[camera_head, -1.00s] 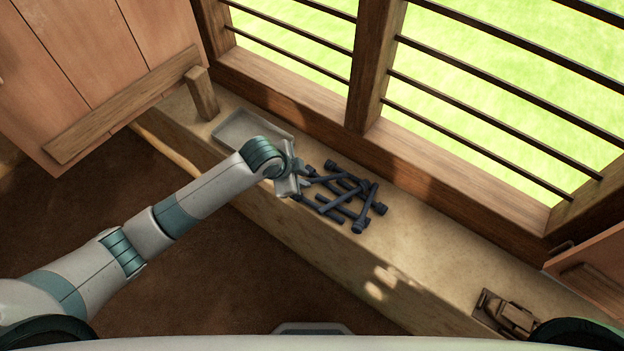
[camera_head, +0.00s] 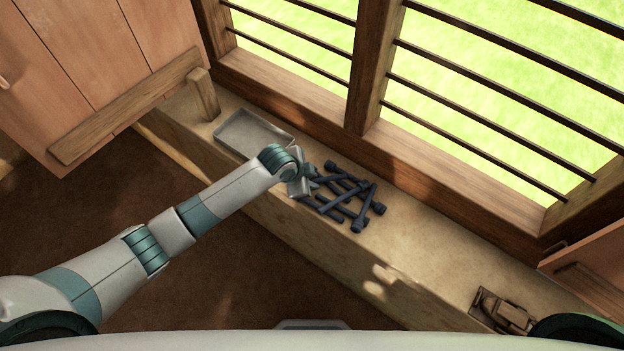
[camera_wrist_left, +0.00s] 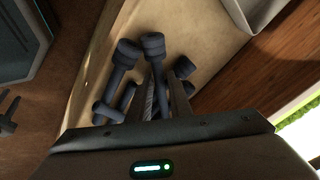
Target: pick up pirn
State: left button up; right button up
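Several dark blue-grey pirns (camera_head: 345,200) with thick round heads lie in a crossed heap on the ledge below the window. My left gripper (camera_head: 303,184) is low at the left end of the heap. In the left wrist view its two fingers (camera_wrist_left: 160,92) stand a little apart, pointing into the heap. One pirn (camera_wrist_left: 152,43) runs between them, its head beyond the fingertips. I cannot tell whether the fingers touch it. Another pirn (camera_wrist_left: 124,54) lies just left of the fingers. My gripper body hides the near ends. My right gripper is not in view.
A shallow grey tray (camera_head: 253,133) stands on the ledge (camera_head: 420,255) left of the heap, near my left wrist. A wooden post (camera_head: 203,94) stands behind it. The barred window frame (camera_head: 365,70) borders the far side. A wooden device (camera_head: 503,311) sits far right.

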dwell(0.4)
pick_arm(q)
grip_shut()
jog(key=shift+r, duration=0.1)
jog(key=shift+r+b, duration=0.3)
jog(key=shift+r, duration=0.2)
notch_tip(320, 180, up, 2)
jog(key=shift+w+r+b, duration=0.1)
jog(key=shift+r+b, duration=0.1)
jog(key=shift+b, duration=0.3)
jog(key=d+r+b, duration=0.2)
jog(key=d+r, duration=0.1)
jog(key=d, duration=0.2)
jog(key=s+d+r+b, duration=0.1)
jog(key=d+r, duration=0.3)
jog(key=d, duration=0.2)
jog(key=shift+s+d+r+b, duration=0.25)
jog(key=shift+d+b, duration=0.05)
jog(key=shift+b, duration=0.05)
